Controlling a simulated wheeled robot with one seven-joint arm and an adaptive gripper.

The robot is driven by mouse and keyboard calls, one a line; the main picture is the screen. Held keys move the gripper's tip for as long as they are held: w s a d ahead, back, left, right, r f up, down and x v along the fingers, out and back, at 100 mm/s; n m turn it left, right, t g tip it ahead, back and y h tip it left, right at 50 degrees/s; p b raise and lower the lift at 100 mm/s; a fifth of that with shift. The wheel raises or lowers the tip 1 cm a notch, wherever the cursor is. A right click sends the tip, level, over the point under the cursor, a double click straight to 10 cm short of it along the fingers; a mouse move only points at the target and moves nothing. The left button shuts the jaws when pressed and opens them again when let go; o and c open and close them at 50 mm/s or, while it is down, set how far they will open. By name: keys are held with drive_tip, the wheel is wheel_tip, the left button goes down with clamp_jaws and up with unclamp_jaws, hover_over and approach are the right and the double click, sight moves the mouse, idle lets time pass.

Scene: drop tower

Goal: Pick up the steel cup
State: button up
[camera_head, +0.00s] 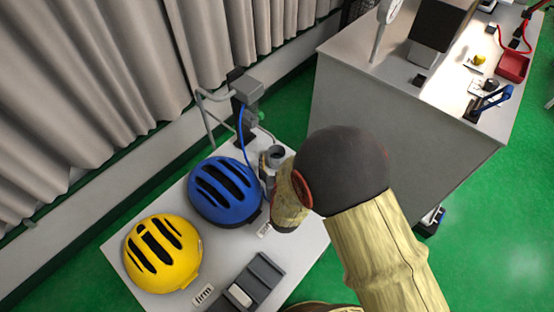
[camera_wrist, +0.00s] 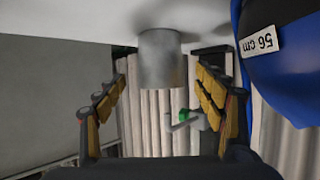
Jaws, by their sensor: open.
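The steel cup (camera_wrist: 160,58) is a plain grey cylinder. In the wrist view, which is upside down, it stands upright on the pale table and shows between my fingertips, with a gap on both sides. In the head view the cup (camera_head: 277,153) is at the table's far right, just beyond my wrist. My gripper (camera_wrist: 160,82) is open and empty, its fingers spread to either side of the cup in the picture. I cannot tell how deep the cup is between them. In the head view my arm hides most of the gripper.
A blue helmet (camera_head: 224,190) stands close left of my gripper; a yellow helmet (camera_head: 162,252) is nearer. A grey stand with a blue cord (camera_head: 246,92) rises behind the cup. A dark grey tray (camera_head: 262,275) lies at the table's front. A larger bench (camera_head: 345,95) is to the right.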

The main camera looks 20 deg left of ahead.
sight(276, 150)
drive_tip(key=b+x, duration=0.1)
drive_tip(key=x, duration=0.3)
drive_tip(key=shift+w+a+f, duration=0.1)
drive_tip(key=shift+w+a, duration=0.05)
drive_tip(key=shift+c, duration=1)
drive_tip(key=c, duration=1.1)
drive_tip(key=shift+r, duration=0.2)
drive_tip(key=shift+c, duration=0.5)
